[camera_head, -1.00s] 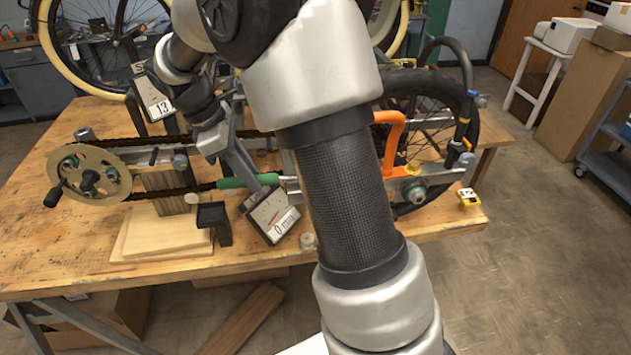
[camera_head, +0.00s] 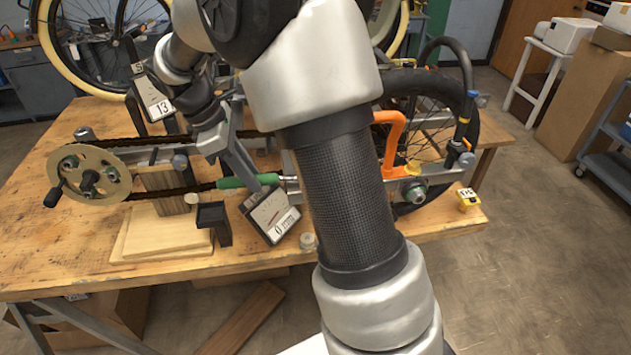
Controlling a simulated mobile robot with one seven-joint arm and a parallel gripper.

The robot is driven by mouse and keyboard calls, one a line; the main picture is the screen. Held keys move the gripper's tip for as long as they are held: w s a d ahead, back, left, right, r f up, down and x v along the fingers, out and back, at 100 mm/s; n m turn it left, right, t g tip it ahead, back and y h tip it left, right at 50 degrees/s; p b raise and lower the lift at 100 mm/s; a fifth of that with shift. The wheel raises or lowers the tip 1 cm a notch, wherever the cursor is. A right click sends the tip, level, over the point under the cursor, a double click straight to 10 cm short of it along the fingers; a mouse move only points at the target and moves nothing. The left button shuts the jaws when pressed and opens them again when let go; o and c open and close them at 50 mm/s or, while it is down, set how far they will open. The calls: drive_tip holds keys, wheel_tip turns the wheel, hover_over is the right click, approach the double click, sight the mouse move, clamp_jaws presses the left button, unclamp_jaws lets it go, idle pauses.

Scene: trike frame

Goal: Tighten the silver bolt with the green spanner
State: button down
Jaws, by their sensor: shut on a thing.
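The green-handled spanner (camera_head: 232,183) lies roughly level at the lower run of the chain, in front of the frame. My gripper (camera_head: 249,172) comes down from the upper left and is shut on its green handle. The spanner's silver end points right and passes behind my forearm. I cannot make out the silver bolt for sure; the area at the spanner's far end is largely hidden by my arm. A silver axle nut (camera_head: 415,192) shows at the rear wheel, right of my arm.
The trike frame stands over a wooden workbench (camera_head: 60,245), with a chainring (camera_head: 90,174) at left and a black-tyred wheel (camera_head: 468,120) at right. An orange clamp (camera_head: 393,138) is beside my arm. A tilted dial gauge (camera_head: 270,216) and a black block (camera_head: 213,222) stand below the gripper.

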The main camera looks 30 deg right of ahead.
drive_tip(key=shift+w+d+m+g+p, duration=0.2)
drive_tip(key=shift+w+d+m+p, duration=0.05)
drive_tip(key=shift+w+m+p, duration=0.35)
drive_tip(key=shift+w+d+m+g+p, duration=0.25)
drive_tip(key=shift+w+m+p, duration=0.25)
drive_tip(key=shift+w+p, duration=0.15)
idle(0.4)
drive_tip(key=shift+w+d+r+m+g+y+p, duration=0.1)
drive_tip(key=shift+w+d+m+g+y+p, duration=0.1)
drive_tip(key=shift+w+d+m+p, duration=0.4)
drive_tip(key=shift+w+d+m+g+y+p, duration=0.25)
drive_tip(key=shift+w+m+p, duration=0.4)
drive_tip(key=shift+p, duration=0.35)
idle(0.5)
drive_tip(key=shift+w+d+m+y+p, duration=0.25)
drive_tip(key=shift+w+d+m+p, duration=0.6)
drive_tip(key=shift+d+m+p, duration=0.25)
idle(0.7)
drive_tip(key=shift+w+d+m+g+y+p, duration=0.2)
drive_tip(key=shift+w+d+m+p, duration=0.2)
drive_tip(key=shift+d+m, duration=0.25)
drive_tip(key=shift+w+d+m+g+y+p, duration=0.2)
drive_tip(key=shift+w+d+m+p, duration=0.15)
drive_tip(key=shift+d+m, duration=0.25)
idle(0.7)
drive_tip(key=shift+s+a, duration=0.15)
drive_tip(key=shift+a, duration=0.1)
